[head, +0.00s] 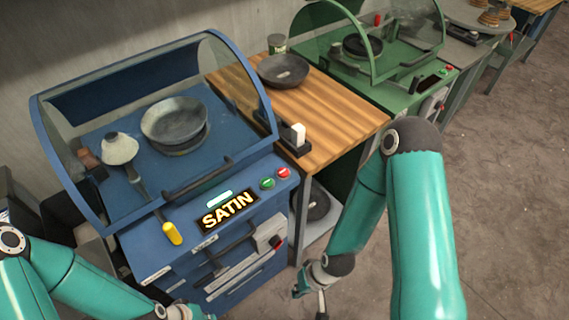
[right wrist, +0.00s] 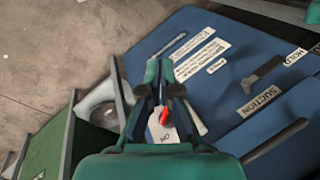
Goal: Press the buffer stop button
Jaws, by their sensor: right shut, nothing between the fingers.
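The blue machine (head: 130,238) stands at the left in the head view, with a lit SATIN display (head: 228,211) on its sloped front panel. A red button (head: 283,173) and a green button (head: 267,183) sit side by side at the panel's right end. My right gripper (head: 302,290) is low in front of the machine's right side, below and apart from the buttons. In the right wrist view my right gripper (right wrist: 159,72) is shut and empty, over the machine's blue front. My left arm enters at the lower left; its gripper is cut off.
A red-tipped switch (head: 276,243) is on the machine's front; it shows in the right wrist view (right wrist: 164,117). A clear curved hood covers a grey bowl (head: 174,121). A wooden table (head: 325,105) and a green machine (head: 405,92) stand to the right. Floor at right is clear.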

